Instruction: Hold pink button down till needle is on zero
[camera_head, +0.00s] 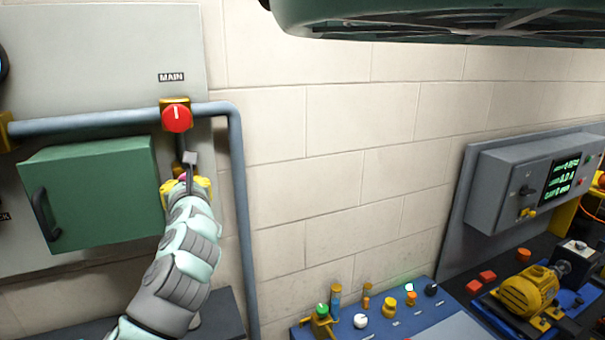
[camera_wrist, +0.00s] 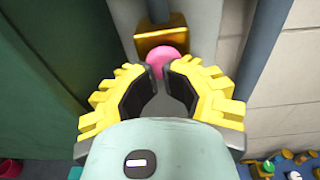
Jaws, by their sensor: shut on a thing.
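The pink button (camera_wrist: 163,58) is a round pink knob in front of a brass-coloured box (camera_wrist: 163,33) in the wrist view. My gripper (camera_wrist: 162,75) has its two yellow and black fingertips on either side of the button's near part, shut on it. In the head view my gripper (camera_head: 185,187) is at the wall panel, below the red MAIN knob (camera_head: 177,118), and mostly hides the button. How far the button is pressed cannot be told. A dark round rim, perhaps a gauge (camera_head: 2,66), is cut off at the left edge. No needle shows.
A green box (camera_head: 95,195) with a dark handle is left of my gripper. A grey pipe (camera_head: 238,200) runs down on the right. A blue bench (camera_head: 390,325) with small coloured parts, a grey display cabinet (camera_head: 500,190) and a yellow motor (camera_head: 527,292) are further right.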

